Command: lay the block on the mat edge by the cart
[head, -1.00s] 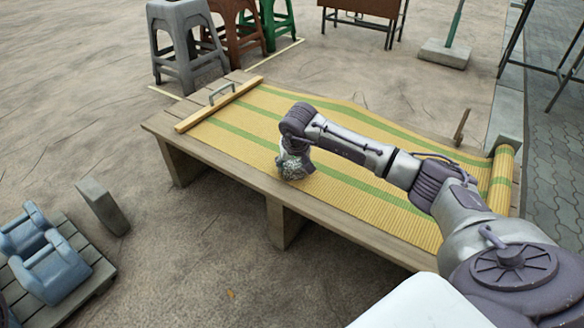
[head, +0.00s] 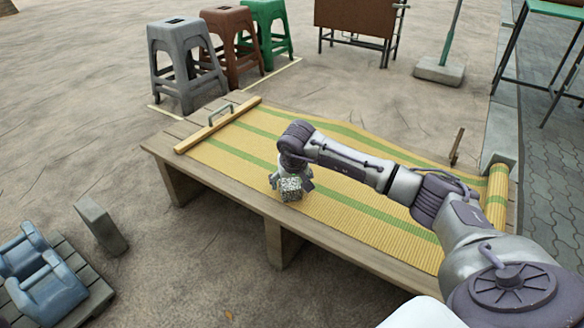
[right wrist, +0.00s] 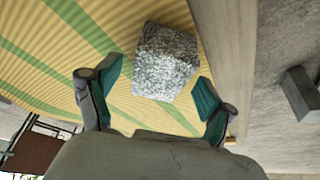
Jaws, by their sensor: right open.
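A speckled grey-white block (head: 291,188) sits on the yellow and green striped mat (head: 240,148), near its front long edge. In the right wrist view the block (right wrist: 166,60) is beside the bare wooden rim. My right gripper (head: 291,180) is at the block, with a finger showing on each side. In the right wrist view the gripper (right wrist: 160,76) is open, with gaps between both fingers and the block. No cart can be told for sure; a brown box on legs (head: 354,18) stands behind the table. My left gripper is not in view.
The mat covers a low wooden table (head: 215,192), with a wooden bar (head: 220,126) across its left end and a rolled end (head: 497,190) at right. Stools (head: 185,60) stand behind. A grey slab (head: 101,226) and blue objects (head: 45,285) are at left.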

